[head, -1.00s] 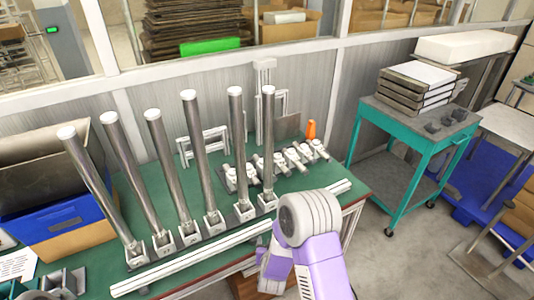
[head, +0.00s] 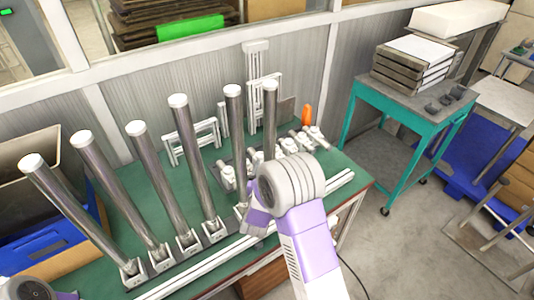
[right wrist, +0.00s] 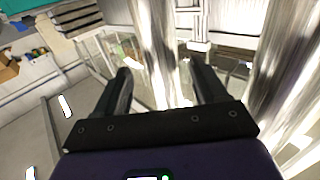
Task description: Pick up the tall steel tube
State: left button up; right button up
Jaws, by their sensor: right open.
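Several tall steel tubes with white tops stand in a row of metal holders on the green table in the head view; one is the middle-right tube (head: 194,150), and the rightmost tube (head: 269,125) is another. I cannot tell which one the task means. My right arm reaches in front of the two rightmost tubes and hides their lower parts; its fingers are hidden there. In the right wrist view my right gripper (right wrist: 165,80) is open, with a shiny tube (right wrist: 154,50) showing between its fingers, not gripped. Another tube (right wrist: 280,65) is close on the right. My left gripper is out of view.
A blue bin (head: 45,245) stands left of the tubes. Small metal fittings, an orange object (head: 306,114) and white frames sit behind the row. A white rail (head: 215,262) runs along the front. A teal cart (head: 400,108) is right of the table, with floor between.

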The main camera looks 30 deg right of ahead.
aim_at(270, 158)
jog(key=x, duration=0.5)
jog(key=shift+w, duration=0.15)
jog(key=shift+c, duration=0.3)
grip_shut()
